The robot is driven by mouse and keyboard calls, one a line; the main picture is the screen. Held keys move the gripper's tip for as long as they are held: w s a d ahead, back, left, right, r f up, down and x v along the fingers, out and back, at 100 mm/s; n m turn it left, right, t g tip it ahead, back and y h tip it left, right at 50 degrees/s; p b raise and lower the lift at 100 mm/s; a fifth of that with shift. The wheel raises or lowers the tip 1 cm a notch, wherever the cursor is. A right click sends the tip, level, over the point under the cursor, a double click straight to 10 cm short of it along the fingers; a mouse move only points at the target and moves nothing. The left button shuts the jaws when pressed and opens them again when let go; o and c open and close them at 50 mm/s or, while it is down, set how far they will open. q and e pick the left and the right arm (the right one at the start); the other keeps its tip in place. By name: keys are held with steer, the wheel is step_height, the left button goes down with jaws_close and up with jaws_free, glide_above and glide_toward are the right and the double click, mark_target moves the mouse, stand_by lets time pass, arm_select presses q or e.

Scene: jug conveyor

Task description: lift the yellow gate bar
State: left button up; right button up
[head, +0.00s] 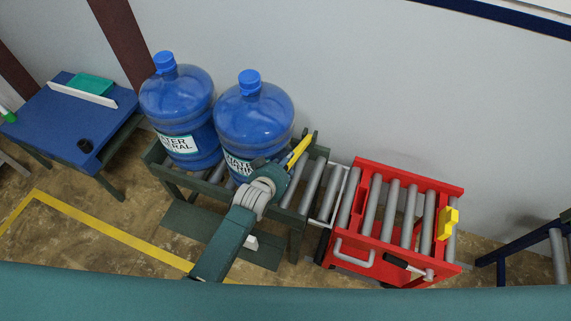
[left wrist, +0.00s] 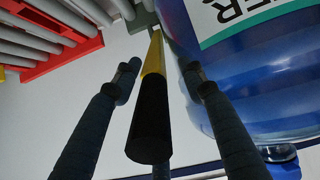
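The yellow gate bar (head: 299,151) lies across the green roller conveyor (head: 294,231), just right of the nearer blue water jug (head: 254,114). My left gripper (head: 272,168) is at the bar's near end. In the left wrist view the bar (left wrist: 154,55) has a thick black end piece facing the camera. The fingers of my left gripper (left wrist: 159,72) stand on either side of the bar, apart, with visible gaps. The jug (left wrist: 250,75) is close beside the right finger there. My right gripper is in neither view.
A second blue jug (head: 178,104) stands left on the conveyor. A red roller cart (head: 362,249) with a yellow block (head: 447,222) adjoins the conveyor's right end; its rollers look empty. A blue table (head: 50,118) stands at far left. The wall is close behind.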

arm_select(q)
steer(key=shift+s+a+r, duration=0.1)
steer(key=shift+s+r, duration=0.2)
steer(key=shift+s, duration=0.2)
steer(key=v, duration=1.1)
